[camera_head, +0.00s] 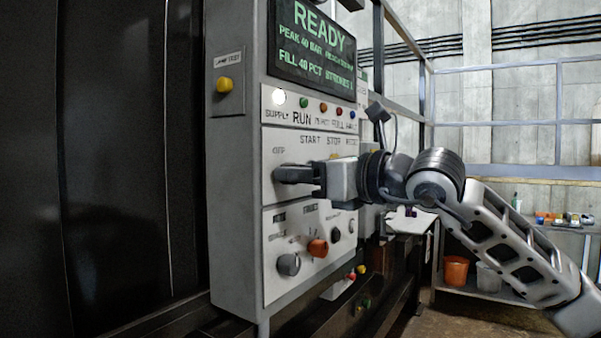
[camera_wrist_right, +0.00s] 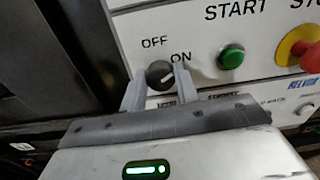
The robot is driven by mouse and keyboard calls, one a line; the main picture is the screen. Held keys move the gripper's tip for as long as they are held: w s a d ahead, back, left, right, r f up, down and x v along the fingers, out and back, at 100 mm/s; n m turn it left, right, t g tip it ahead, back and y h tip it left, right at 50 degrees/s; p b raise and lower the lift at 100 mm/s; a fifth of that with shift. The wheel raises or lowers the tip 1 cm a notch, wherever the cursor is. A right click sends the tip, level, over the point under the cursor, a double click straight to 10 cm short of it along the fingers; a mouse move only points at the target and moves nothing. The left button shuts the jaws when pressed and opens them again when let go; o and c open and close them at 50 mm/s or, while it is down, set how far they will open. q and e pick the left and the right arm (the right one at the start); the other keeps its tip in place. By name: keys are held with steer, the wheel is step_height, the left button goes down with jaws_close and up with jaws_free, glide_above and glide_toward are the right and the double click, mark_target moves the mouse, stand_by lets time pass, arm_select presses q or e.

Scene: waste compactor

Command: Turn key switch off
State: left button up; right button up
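The key switch (camera_wrist_right: 160,75) is a small round dark knob on the white panel, with OFF printed at its upper left and ON at its upper right. Its pale mark points to the right, toward ON. My right gripper (camera_wrist_right: 160,86) has its two grey fingers apart, one on each side of the knob. A small gap seems to show beside the knob, so I see no firm hold. In the head view my right gripper (camera_head: 280,174) reaches the panel from the right and hides the switch. My left gripper is not in view.
A green start button (camera_wrist_right: 231,57) and a red stop button with a yellow collar (camera_wrist_right: 304,52) sit right of the switch. The display (camera_head: 312,40) reads READY, and a white supply lamp (camera_head: 279,97) is lit. Orange (camera_head: 317,248) and grey (camera_head: 289,264) knobs sit below.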

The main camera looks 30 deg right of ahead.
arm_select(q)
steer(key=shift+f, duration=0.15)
arm_select(e)
steer(key=shift+n, duration=0.4)
arm_select(q)
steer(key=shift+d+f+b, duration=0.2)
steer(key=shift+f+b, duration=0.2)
steer(key=shift+b, duration=0.85)
arm_select(e)
steer(key=shift+f+n, duration=0.15)
steer(key=shift+n, duration=5.45)
steer(key=o, duration=1)
steer(key=shift+c, duration=0.2)
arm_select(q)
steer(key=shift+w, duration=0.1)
